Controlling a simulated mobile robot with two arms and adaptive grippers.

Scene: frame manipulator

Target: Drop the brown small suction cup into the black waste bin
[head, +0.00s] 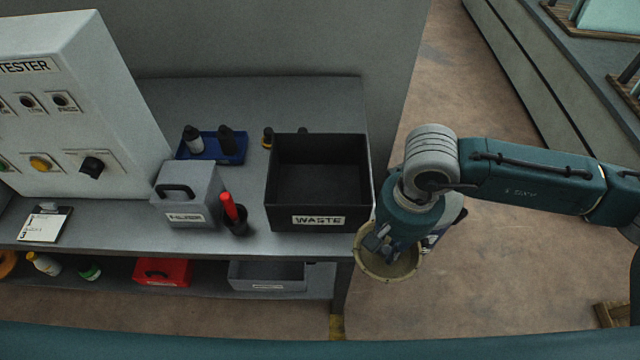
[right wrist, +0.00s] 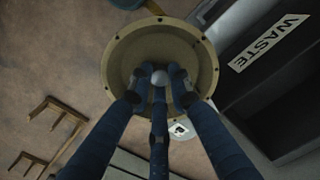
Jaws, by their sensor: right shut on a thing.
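The brown suction cup (head: 376,268) is a round tan cup with a rim, held to the right of the table's front corner. My right gripper (head: 380,240) is shut on it. In the right wrist view the cup (right wrist: 122,62) fills the upper middle, with the blue fingers of my right gripper (right wrist: 160,82) reaching inside it around a pale round knob. The black waste bin (head: 318,215) stands open on the table, left of the gripper, labelled WASTE; its visible inside looks empty. The bin (right wrist: 282,95) also shows at the right of the right wrist view. My left gripper is not in view.
A red-handled tool in a dark holder (head: 232,212) and a grey box (head: 187,192) stand left of the bin. A blue tray (head: 228,153) with bottles is behind. A tester panel (head: 75,120) stands at far left. Open floor (head: 480,250) lies right of the table.

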